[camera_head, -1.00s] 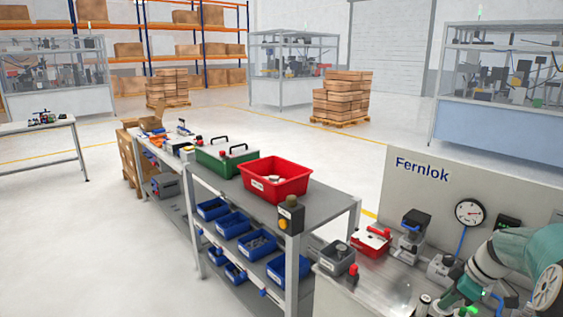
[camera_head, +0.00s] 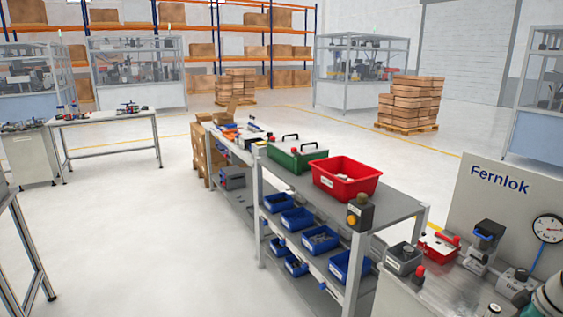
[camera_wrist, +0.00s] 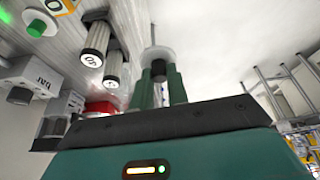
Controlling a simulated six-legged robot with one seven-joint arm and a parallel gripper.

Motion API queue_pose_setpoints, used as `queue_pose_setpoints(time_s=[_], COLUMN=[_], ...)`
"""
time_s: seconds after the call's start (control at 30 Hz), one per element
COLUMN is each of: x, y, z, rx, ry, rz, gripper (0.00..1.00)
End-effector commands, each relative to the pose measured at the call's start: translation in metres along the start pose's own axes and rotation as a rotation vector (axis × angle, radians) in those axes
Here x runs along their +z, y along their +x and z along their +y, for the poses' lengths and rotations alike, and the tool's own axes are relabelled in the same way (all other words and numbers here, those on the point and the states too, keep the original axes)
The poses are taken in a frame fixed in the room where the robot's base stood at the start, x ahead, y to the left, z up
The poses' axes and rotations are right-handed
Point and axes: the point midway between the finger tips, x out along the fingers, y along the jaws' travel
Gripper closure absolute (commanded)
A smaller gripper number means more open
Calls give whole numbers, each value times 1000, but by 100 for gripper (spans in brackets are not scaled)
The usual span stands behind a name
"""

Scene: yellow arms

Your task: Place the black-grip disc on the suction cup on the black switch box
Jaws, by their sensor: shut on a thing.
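My gripper (camera_wrist: 158,85) shows in the wrist view with its green fingers shut on the black-grip disc (camera_wrist: 156,53). The disc is pale grey with a dark grip between the fingers, and much of the grip is hidden. A black switch box (camera_head: 361,216) with an orange front spot sits at the near corner of the grey shelf bench in the head view. A small tan piece (camera_head: 361,200) on top of it looks like the suction cup, too small to be sure. The gripper is outside the head view; only a bit of my arm shows at its lower right edge.
A red bin (camera_head: 347,179) and a green case (camera_head: 297,160) stand on the shelf bench. Blue bins fill its lower shelves. The Fernlok bench at right carries a grey box (camera_head: 404,257) and a gauge (camera_head: 547,229).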

Motion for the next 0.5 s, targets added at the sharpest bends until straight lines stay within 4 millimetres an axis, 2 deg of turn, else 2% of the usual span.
queue_pose_setpoints(time_s=[0.27, 0.5], x=[-46, -101], y=[61, 135], z=[-7, -35], rx=[27, 69], ry=[77, 179], rz=[0, -2], gripper=[100, 100])
